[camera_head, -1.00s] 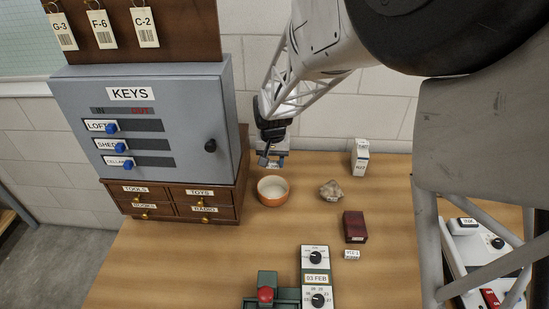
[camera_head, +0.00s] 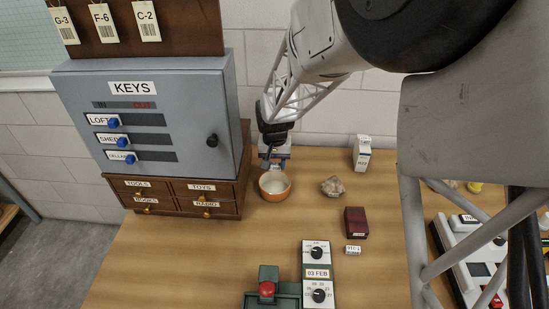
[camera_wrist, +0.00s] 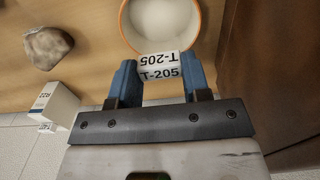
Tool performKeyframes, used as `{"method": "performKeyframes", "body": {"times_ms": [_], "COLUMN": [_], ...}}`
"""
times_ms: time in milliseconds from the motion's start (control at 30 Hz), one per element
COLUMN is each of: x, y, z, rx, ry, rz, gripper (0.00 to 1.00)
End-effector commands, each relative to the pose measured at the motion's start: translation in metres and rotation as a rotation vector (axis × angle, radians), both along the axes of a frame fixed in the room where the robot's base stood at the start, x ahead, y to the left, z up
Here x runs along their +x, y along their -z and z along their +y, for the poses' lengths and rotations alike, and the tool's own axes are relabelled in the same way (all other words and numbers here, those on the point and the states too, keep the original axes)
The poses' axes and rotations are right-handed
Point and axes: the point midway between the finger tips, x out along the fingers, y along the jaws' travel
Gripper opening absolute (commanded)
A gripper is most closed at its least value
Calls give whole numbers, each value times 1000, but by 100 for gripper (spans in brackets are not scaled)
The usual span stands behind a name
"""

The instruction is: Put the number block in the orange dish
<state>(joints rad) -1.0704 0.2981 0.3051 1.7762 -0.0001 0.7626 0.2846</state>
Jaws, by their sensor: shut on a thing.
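The number block (camera_wrist: 160,66) is white with "T-205" printed on its faces. My gripper (camera_wrist: 160,80) is shut on it, with a blue finger on either side. In the head view my gripper (camera_head: 274,165) is at the dish's far rim; the block is hard to make out there. I cannot tell whether block and rim touch.
A stone (camera_head: 333,187), a white carton (camera_head: 362,153), a dark red box (camera_head: 355,223) and a small white labelled block (camera_head: 352,250) stand right of the dish. The drawer unit (camera_head: 175,197) is close on its left. A date device (camera_head: 317,274) stands in front.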

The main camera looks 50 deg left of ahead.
Motion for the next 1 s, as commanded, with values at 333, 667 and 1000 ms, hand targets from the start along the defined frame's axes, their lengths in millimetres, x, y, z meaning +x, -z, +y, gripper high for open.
{"method": "performKeyframes", "body": {"times_ms": [333,667,1000], "x": [0,0,0], "y": [30,58,78], "z": [0,0,0], "rx": [0,0,1], "ry": [0,0,0], "rz": [0,0,-1], "gripper": [21,21,21]}}
